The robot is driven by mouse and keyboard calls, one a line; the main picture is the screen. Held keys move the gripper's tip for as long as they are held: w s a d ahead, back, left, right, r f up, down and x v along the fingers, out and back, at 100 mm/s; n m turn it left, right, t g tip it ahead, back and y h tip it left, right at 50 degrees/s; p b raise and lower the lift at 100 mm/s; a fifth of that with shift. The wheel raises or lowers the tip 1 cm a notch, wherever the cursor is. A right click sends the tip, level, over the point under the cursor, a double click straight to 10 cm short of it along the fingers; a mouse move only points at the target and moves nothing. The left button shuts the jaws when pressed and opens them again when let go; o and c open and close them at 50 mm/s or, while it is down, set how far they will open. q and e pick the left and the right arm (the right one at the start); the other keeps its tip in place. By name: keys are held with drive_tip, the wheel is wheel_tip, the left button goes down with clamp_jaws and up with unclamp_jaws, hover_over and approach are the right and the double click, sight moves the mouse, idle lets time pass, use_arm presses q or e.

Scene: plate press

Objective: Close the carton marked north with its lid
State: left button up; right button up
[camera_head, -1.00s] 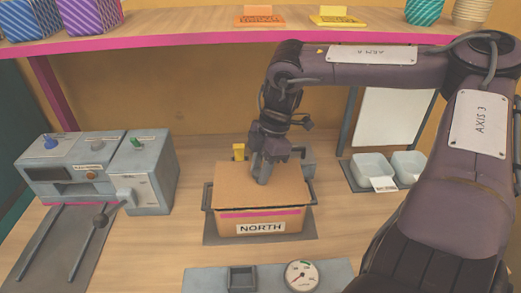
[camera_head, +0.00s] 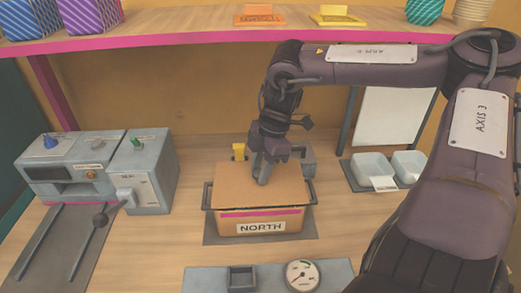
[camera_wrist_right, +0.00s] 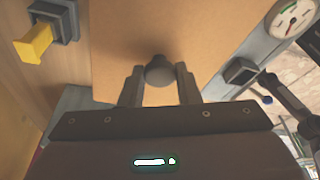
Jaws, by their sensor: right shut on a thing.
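The carton marked NORTH (camera_head: 285,224) stands on a dark mat in the middle of the table, with a pink band and a white label on its front. Its flat tan lid (camera_head: 238,190) lies over its top in the head view. The lid fills the upper middle of the right wrist view (camera_wrist_right: 220,45). My right gripper (camera_head: 262,174) is over the lid, its two fingers (camera_wrist_right: 159,80) shut on the dark round knob (camera_wrist_right: 159,69) of the lid. Whether the lid sits fully flush all round cannot be told. My left gripper is not in view.
A grey machine (camera_head: 150,175) with levers stands at the left. A yellow block (camera_head: 238,151) is behind the carton. A gauge (camera_head: 302,275) lies in front. White trays (camera_head: 371,167) stand at the right. A pink-edged shelf (camera_head: 200,32) runs above.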

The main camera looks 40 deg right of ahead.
drive_tip(key=shift+f+b, duration=0.4)
drive_tip(key=shift+f, duration=0.1)
idle(0.8)
drive_tip(key=o, duration=1.5)
drive_tip(key=shift+o, duration=0.2)
drive_tip(key=shift+r+p, duration=2.75)
drive_tip(key=shift+r, duration=0.8)
clamp_jaws()
